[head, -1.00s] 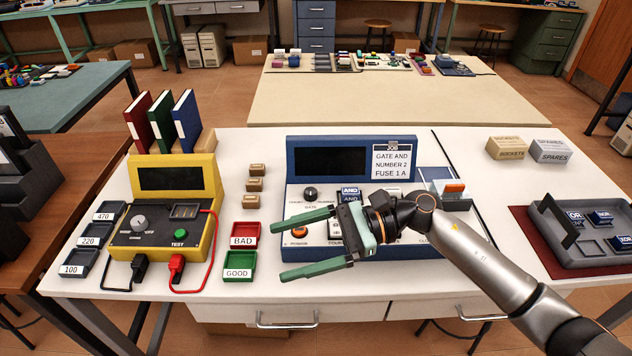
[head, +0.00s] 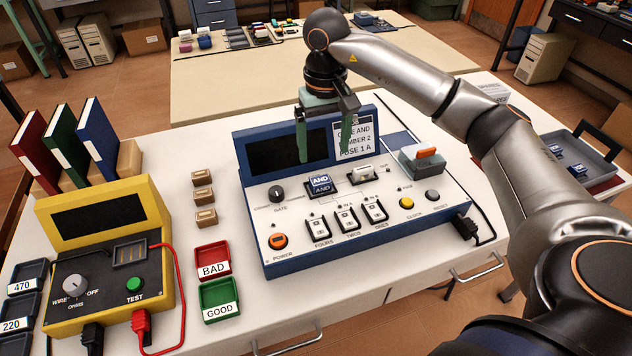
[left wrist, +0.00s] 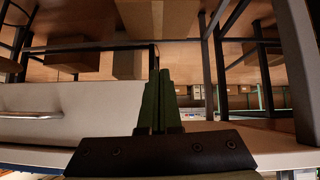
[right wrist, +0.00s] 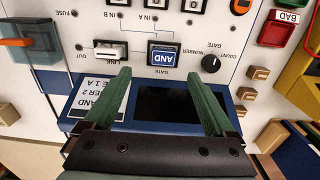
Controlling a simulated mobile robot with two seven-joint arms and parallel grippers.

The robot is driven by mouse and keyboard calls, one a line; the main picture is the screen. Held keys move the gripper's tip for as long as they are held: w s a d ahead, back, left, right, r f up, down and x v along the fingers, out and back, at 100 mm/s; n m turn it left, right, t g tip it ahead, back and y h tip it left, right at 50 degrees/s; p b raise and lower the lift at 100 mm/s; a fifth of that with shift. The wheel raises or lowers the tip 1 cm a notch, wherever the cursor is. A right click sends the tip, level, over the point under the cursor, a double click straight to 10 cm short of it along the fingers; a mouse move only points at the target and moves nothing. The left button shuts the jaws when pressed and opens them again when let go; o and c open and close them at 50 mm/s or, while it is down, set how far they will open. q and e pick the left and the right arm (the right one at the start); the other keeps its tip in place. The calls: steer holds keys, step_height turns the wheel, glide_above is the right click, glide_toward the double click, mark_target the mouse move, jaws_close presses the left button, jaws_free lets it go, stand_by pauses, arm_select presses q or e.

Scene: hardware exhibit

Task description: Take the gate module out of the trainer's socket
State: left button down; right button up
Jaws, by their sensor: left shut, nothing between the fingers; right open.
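The trainer (head: 290,218) is a blue-framed console with a white sloped panel, a dark screen and a job card. The gate module (head: 320,184), a small blue block marked AND, sits in the socket on the panel. It also shows in the right wrist view (right wrist: 162,56), just beyond the fingertips. My right gripper (head: 325,155) is open and empty, pointing down above and behind the module, in front of the screen. In the right wrist view its green fingers (right wrist: 164,100) spread wide over the screen. My left gripper (left wrist: 158,95) is shut and empty, away from the trainer.
A link plug (head: 362,173), a fuse holder with orange top (head: 424,156) and several switches (head: 346,218) crowd the panel. Red BAD (head: 213,260) and green GOOD (head: 220,299) trays lie left. A yellow meter (head: 100,255) and a grey tray (head: 585,160) flank the trainer.

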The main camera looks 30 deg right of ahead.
mark_target(321, 179)
steer(key=f, duration=0.8)
steer(key=shift+w+a+f, duration=0.15)
steer(key=shift+a, duration=0.15)
jaws_close()
stand_by(0.4)
